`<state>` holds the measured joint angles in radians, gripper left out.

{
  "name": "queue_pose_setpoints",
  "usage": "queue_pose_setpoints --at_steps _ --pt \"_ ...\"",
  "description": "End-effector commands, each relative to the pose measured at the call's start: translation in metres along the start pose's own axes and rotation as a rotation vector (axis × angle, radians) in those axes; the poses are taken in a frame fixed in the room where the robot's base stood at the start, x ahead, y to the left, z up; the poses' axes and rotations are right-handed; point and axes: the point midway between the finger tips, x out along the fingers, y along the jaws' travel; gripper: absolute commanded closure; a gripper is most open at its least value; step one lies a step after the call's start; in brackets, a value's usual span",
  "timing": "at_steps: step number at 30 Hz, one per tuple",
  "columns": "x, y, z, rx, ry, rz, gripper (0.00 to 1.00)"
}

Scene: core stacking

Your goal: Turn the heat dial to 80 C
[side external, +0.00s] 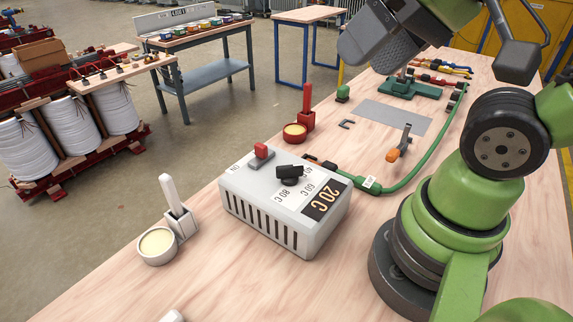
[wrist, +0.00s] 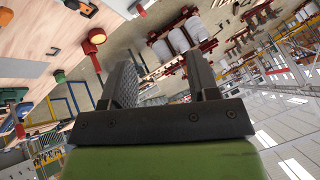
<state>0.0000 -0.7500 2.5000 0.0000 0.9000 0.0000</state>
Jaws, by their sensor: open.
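The heat dial (side external: 290,172) is a black knob on top of a grey slotted box (side external: 265,218) in the side external view. Labels beside it read 20 C, on a dark patch (side external: 326,199), and 60 C and 80 C, on white; a 40 is partly hidden by the knob. I cannot tell for certain which label the knob points at. My gripper (wrist: 160,75) is open and empty in the wrist view, its two dark fingers well apart. In the side external view it is high at the top, behind and right of the box, far from the dial.
A red switch (side external: 262,154) sits on the box beside the dial. A green cable (side external: 415,167) runs from behind the box. A white pot (side external: 157,246) and brush holder stand left, a red pot (side external: 294,132) behind. An orange-handled tool (side external: 399,146) lies right of the box.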

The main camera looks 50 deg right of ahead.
Motion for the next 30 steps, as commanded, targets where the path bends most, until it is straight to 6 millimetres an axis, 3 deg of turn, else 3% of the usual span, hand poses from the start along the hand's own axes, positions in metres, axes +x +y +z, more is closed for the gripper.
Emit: queue_pose_setpoints --at_steps 11,13,17,23,30 --pt "0.0 0.0 0.0 0.0 0.0 0.0 0.45" --pt "0.0 0.0 0.0 -0.002 -0.001 0.001 0.59" --pt "0.007 0.0 -0.005 -0.061 -0.037 0.021 0.61" --pt "0.044 0.002 -0.025 -0.363 -0.218 0.093 0.61" --pt "0.112 0.012 -0.037 -0.806 -0.497 0.1 0.61"
